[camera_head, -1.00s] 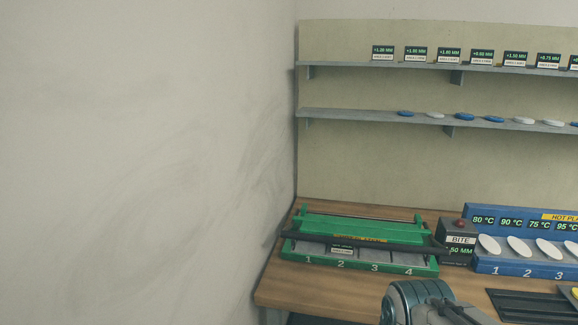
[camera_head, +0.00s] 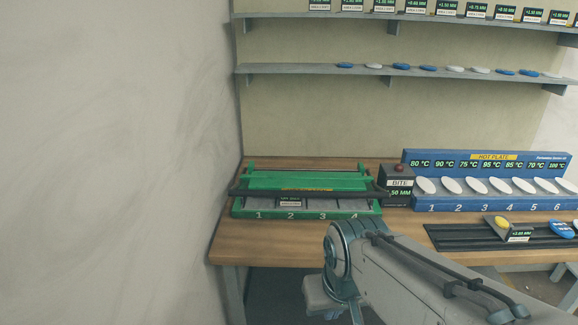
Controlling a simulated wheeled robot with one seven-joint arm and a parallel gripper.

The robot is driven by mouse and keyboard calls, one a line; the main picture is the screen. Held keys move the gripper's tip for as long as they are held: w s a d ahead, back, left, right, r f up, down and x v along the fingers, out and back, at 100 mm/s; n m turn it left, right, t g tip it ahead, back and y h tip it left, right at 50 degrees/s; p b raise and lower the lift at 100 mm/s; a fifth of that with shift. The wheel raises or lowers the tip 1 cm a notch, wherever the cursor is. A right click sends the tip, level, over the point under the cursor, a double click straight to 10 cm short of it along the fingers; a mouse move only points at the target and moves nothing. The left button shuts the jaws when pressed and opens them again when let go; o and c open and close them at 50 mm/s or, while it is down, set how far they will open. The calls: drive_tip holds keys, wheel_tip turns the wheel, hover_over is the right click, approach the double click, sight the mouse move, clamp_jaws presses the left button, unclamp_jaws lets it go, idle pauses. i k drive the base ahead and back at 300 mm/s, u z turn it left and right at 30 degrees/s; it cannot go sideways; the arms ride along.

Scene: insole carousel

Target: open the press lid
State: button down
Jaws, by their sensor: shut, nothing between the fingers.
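The green press (camera_head: 240,212) sits at the left end of the wooden bench, near the wall. Its green lid (camera_head: 290,180) lies low over the back part of the press. A dark bar (camera_head: 250,194) runs across the front of the lid. Grey pads show below the bar, above the numbers 1 to 4 on the front edge. My arm comes in from the lower right, with its joint in front of the bench and below the press. My gripper cannot be made out in this view.
A BITE box (camera_head: 398,183) with a red button stands right of the press. Beyond it is the blue hot plate (camera_head: 490,170) with several white insoles. A black rack (camera_head: 455,236) lies in front. Two shelves (camera_head: 300,69) hang behind. The bench front (camera_head: 270,240) below the press is clear.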

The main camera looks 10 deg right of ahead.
sight(273, 182)
drive_tip(key=k, duration=0.55)
drive_tip(key=z, duration=0.55)
drive_tip(key=i, duration=1.1)
drive_tip(key=u, duration=0.25)
